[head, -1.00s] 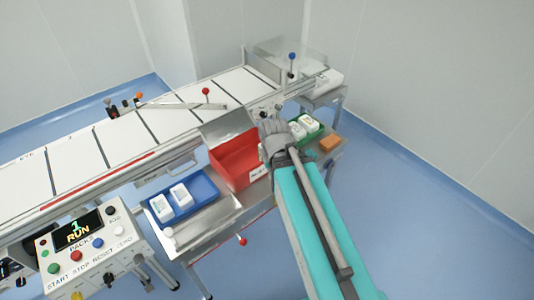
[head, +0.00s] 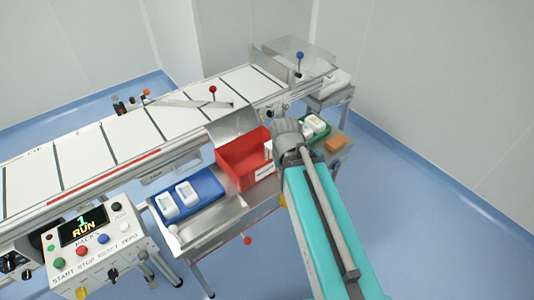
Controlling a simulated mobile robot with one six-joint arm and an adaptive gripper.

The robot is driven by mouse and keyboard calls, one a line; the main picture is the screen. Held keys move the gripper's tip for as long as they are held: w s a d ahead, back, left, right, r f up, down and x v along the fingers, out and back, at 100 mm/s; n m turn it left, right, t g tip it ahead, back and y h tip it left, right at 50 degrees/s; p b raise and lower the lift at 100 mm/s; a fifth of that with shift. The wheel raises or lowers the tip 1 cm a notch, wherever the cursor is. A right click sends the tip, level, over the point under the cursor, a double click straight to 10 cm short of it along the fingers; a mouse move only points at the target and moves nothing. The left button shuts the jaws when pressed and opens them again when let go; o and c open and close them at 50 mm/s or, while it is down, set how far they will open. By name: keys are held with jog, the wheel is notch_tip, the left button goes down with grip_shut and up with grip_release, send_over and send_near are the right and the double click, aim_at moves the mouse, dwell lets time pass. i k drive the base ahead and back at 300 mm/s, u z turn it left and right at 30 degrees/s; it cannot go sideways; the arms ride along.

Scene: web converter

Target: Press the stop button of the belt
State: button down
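The control box (head: 128,258) stands at the lower left in the head view. Its round red button (head: 82,251), above the word STOP, sits between a green button (head: 60,265) marked START and a blue button (head: 102,243) marked RESET. The display (head: 83,227) reads 1 and RUN. The white belt (head: 120,136) runs diagonally behind the box. My gripper (head: 287,134) is far to the right of the box, over the side table by the red bin. My wrist hides its fingers, so I cannot tell whether it is open.
A blue tray (head: 211,203) with white packs and a red bin (head: 233,170) lie between the control box and my arm. A green tray (head: 321,136) and an orange block (head: 338,144) are beyond my gripper. A red-knobbed lever (head: 213,90) stands at the belt.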

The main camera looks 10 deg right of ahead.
aim_at(81, 251)
jog(key=u, duration=1.65)
